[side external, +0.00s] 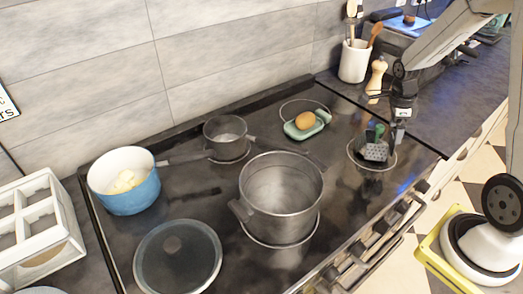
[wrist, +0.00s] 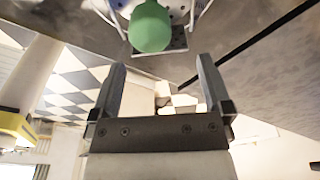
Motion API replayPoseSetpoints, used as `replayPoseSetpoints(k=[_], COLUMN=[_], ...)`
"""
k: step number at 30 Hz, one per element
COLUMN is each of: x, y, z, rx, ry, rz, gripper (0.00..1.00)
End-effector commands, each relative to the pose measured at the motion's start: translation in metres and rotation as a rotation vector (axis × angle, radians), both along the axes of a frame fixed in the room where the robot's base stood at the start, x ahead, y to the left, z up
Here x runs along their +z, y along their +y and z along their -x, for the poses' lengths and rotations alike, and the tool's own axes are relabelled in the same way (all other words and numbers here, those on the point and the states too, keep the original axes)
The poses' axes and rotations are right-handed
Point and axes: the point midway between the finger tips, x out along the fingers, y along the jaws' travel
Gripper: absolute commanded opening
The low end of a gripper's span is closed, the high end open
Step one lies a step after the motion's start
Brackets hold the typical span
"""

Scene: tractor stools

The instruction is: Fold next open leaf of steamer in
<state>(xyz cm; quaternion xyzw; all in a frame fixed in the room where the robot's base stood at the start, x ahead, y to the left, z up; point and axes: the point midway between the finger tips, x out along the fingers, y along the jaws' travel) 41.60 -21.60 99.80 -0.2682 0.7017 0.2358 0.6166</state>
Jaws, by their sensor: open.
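The steamer (side external: 375,152) is a small metal piece with a perforated plate. It stands at the right side of the stovetop, within a burner ring. A green knob (wrist: 150,27) rises from it and shows large at the top of the wrist view. Perforated metal (wrist: 178,42) shows around the knob; I cannot tell which leaves are open or folded. My gripper (side external: 398,134) is just right of and above the steamer, pointing down. In the wrist view my gripper (wrist: 160,68) has its two fingers wide apart with nothing between them, and the knob lies beyond the fingertips.
A large steel pot (side external: 282,195) stands at centre, with a small saucepan (side external: 225,135) behind it. A green dish with an egg (side external: 305,121) is left of the steamer. A glass lid (side external: 178,258) and blue pot (side external: 130,190) are at left. A pepper mill (side external: 377,78) stands behind.

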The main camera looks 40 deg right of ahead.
Motion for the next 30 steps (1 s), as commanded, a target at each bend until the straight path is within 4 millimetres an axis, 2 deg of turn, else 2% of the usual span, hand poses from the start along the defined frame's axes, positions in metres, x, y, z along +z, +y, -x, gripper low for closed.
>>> replayPoseSetpoints(k=[3, 9, 20, 21, 23, 24, 30], x=[0.015, 0.031, 0.035, 0.035, 0.035, 0.035, 0.041], y=[0.001, 0.002, 0.003, 0.003, 0.003, 0.002, -0.008], z=[-0.002, -0.003, -0.003, -0.003, -0.003, -0.002, 0.007], rx=[0.001, 0.001, 0.000, 0.000, 0.000, -0.001, -0.010], ry=[-0.003, -0.002, 0.001, 0.000, 0.000, -0.001, -0.017], rz=[0.001, 0.001, -0.001, 0.000, -0.001, -0.003, -0.036], gripper=[1.00, 1.00, 1.00, 0.94, 0.75, 0.62, 0.00])
